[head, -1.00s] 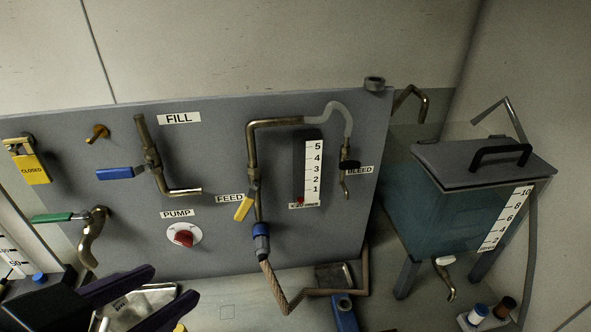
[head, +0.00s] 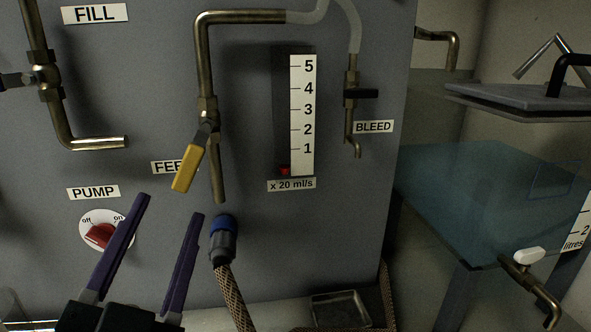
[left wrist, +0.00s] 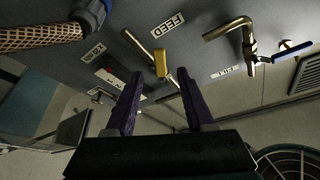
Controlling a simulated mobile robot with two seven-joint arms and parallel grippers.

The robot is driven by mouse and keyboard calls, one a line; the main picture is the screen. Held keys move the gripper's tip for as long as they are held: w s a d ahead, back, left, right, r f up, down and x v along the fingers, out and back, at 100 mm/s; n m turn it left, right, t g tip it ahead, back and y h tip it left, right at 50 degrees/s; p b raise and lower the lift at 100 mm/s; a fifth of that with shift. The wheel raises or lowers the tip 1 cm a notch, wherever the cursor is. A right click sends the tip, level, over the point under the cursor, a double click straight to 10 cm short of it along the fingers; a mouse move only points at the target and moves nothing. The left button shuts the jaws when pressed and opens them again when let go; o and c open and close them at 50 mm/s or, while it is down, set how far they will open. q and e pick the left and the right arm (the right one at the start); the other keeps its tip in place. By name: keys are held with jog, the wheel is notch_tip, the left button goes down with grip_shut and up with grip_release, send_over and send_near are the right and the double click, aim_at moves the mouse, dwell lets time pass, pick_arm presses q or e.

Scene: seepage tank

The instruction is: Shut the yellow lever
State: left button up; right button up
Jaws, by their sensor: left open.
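The yellow lever (head: 187,168) hangs from the valve on the feed pipe (head: 206,70), below the FILL label's right side and in front of the FEED label. It slants down and to the left, at an angle to the pipe. In the left wrist view the yellow lever (left wrist: 160,62) appears just beyond the fingertips, between them. My left gripper (head: 170,208) is open and empty, with its purple fingers pointing up below the lever. I see no clear contact with it. My left gripper (left wrist: 160,76) also looks empty in the wrist view. My right gripper is out of view.
A blue-collared hose connector (head: 222,240) is close to the right finger. The red PUMP knob (head: 101,236) is by the left finger. The flow gauge (head: 302,115) and black BLEED handle (head: 361,94) are to the right, then the water tank (head: 480,200).

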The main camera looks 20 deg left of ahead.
aim_at(185, 176)
pick_arm(q)
jog(key=p+x, duration=0.1)
jog(key=x, duration=0.6)
jog(key=shift+w+a+r, duration=0.1)
jog(key=shift+w, duration=0.15)
grip_shut()
dwell(1.1)
